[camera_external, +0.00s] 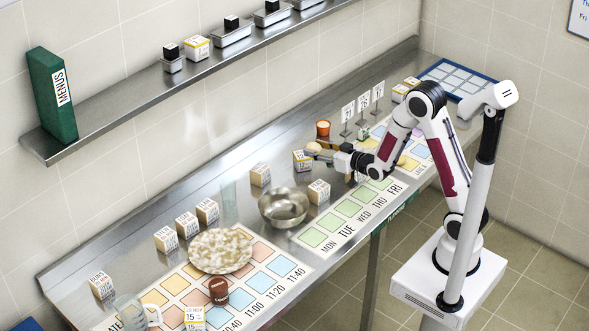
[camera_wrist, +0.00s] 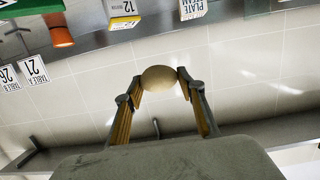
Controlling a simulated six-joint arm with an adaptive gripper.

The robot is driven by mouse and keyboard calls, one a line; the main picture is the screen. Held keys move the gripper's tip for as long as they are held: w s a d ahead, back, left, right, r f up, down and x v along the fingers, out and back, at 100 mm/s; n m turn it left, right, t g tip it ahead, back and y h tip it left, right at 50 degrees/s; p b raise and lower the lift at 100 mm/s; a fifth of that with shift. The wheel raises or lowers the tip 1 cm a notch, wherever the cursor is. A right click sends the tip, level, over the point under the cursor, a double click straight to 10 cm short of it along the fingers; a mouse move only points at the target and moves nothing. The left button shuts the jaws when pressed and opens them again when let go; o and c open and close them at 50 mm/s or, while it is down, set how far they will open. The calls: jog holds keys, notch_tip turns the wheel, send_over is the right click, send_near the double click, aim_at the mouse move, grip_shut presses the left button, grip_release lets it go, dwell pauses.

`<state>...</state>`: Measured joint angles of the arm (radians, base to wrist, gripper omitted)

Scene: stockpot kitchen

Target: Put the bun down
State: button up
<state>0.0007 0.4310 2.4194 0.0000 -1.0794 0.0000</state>
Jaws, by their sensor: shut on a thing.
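The bun (camera_wrist: 159,78) is a round, pale tan ball held between the two fingertips of my gripper (camera_wrist: 160,84) in the wrist view. The fingers touch it on both sides. In the external view the bun (camera_external: 313,147) shows as a small tan shape at the tip of my gripper (camera_external: 318,150), above the far part of the counter. Whether anything touches the bun from below cannot be told.
A yellow-striped box (camera_external: 302,160) stands close by the bun in the picture, with an orange cup (camera_external: 323,129) behind. Number signs (camera_external: 362,104) stand to the right. A metal bowl (camera_external: 283,207), several label boxes and a plate (camera_external: 220,251) lie left along the steel counter.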

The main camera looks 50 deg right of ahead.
jog(key=s+d+f+m+h, duration=0.1)
jog(key=s+d+f, duration=0.1)
jog(key=d, duration=0.7)
jog(key=s+d+f+h, duration=0.1)
jog(key=s+d, duration=0.1)
jog(key=d, duration=0.8)
jog(key=n+g+y, duration=0.5)
jog(key=n+y, duration=0.5)
jog(key=y, duration=0.3)
send_over(368, 202)
jog(key=shift+s+f, duration=0.1)
jog(key=shift+f, duration=0.8)
jog(key=shift+f, duration=0.1)
jog(key=shift+f, duration=2.85)
jog(key=shift+f, duration=0.1)
jog(key=shift+f, duration=2)
